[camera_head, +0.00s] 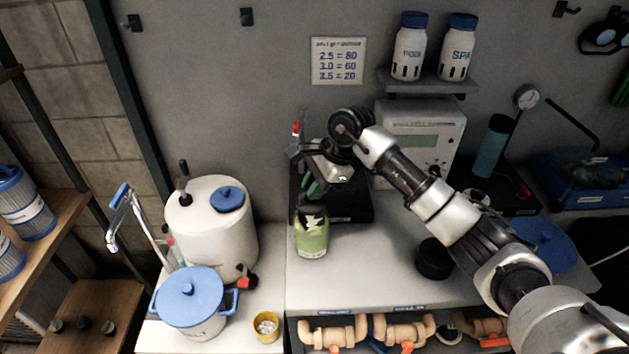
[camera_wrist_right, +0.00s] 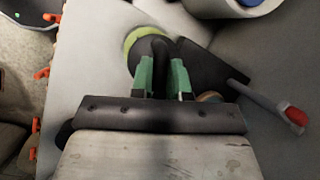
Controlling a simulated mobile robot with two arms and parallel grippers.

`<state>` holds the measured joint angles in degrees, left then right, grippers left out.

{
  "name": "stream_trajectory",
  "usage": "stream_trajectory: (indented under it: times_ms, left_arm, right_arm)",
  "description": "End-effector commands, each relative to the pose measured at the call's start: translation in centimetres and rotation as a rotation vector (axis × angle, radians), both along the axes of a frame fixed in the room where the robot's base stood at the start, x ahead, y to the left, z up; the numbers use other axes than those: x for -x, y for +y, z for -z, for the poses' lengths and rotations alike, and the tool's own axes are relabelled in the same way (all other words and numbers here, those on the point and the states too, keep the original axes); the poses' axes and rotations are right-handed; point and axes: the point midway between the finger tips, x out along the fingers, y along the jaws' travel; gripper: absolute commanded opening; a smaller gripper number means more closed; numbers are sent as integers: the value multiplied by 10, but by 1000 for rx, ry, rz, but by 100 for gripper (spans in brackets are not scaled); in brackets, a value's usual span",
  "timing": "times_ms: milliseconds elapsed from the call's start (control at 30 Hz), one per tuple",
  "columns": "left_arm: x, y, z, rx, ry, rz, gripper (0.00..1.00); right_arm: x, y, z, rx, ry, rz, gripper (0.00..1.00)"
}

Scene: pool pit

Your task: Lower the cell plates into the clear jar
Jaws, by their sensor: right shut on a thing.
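The clear jar (camera_head: 312,243) holds pale green liquid and stands upright on the white counter, in front of a dark stand. Its green rim (camera_wrist_right: 131,42) also shows in the wrist view. My right gripper (camera_head: 317,188) is above the jar, pointing down. In the wrist view its green fingers (camera_wrist_right: 162,78) are shut on the dark cell plates (camera_wrist_right: 156,50), which overlap the jar's mouth in that view. Fingers and plates hide part of the mouth, so I cannot tell how deep the plates sit. My left gripper is not in view.
A white control box (camera_head: 430,120) stands behind my right arm. A white tank (camera_head: 210,235) and blue-lidded pot (camera_head: 190,298) stand left.

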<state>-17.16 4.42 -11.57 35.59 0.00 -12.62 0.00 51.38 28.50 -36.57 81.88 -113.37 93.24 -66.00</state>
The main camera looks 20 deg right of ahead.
Motion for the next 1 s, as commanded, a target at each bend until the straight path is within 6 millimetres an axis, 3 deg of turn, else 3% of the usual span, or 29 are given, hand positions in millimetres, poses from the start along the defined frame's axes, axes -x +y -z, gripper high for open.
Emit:
stream_trajectory:
  times_ms: [33, 400, 1000]
  left_arm:
    - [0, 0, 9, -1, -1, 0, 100]
    - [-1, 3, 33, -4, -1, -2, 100]
    - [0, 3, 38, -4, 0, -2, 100]
  right_arm:
    - [0, -1, 8, 1, -2, 0, 0]
    - [0, 0, 33, 1, -4, 0, 0]
    - [0, 0, 39, 0, -2, 0, 0]
